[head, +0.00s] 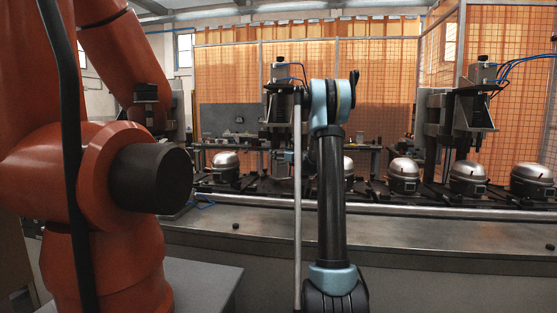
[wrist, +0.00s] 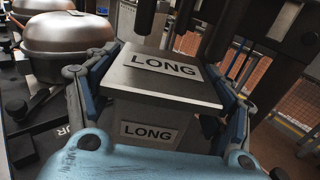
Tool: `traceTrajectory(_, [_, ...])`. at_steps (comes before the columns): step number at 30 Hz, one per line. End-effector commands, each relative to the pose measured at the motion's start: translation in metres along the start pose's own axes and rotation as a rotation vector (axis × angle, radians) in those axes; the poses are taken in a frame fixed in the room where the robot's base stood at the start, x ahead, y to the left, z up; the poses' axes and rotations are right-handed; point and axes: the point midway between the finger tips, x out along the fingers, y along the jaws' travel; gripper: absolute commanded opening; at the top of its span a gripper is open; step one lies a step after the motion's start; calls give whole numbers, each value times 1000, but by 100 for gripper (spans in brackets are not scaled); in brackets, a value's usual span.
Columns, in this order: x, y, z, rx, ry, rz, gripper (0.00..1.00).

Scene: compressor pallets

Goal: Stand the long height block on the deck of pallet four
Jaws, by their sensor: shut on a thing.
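The long height block (wrist: 165,75) is a grey block with a wider top plate. It is marked LONG on its top and on the side facing the camera. My gripper (wrist: 168,92) is shut on it, with one blue-padded finger on each side. The block's lower end is hidden by my gripper, so I cannot tell whether it touches a deck. A dark pallet (wrist: 40,118) at the left shows the letters "UR", the rest of its label being cut off. In the head view my arm mostly hides my gripper, and I cannot make out the block.
A silver-domed compressor (wrist: 68,34) stands close left of the block. In the head view, compressors (head: 404,172) stand along the conveyor, with press stations (head: 473,105) above it. An orange robot arm (head: 90,190) fills the left. The metal ledge (head: 430,232) in front is mostly clear.

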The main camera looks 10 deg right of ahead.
Motion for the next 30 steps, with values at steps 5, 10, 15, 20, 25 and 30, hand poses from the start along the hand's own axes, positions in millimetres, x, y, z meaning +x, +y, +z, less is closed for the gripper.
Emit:
traceTrajectory(5, [9, -9, 1, 1, -1, 0, 8])
traceTrajectory(10, [13, -12, 1, 1, -1, 0, 8])
traceTrajectory(15, [18, -18, -7, 1, -1, 1, 8])
traceTrajectory(20, [18, -18, -26, 1, -1, 1, 8])
traceTrajectory(25, [18, -17, -34, 1, -1, 0, 8])
traceTrajectory(30, [18, -17, -34, 1, -1, 0, 8])
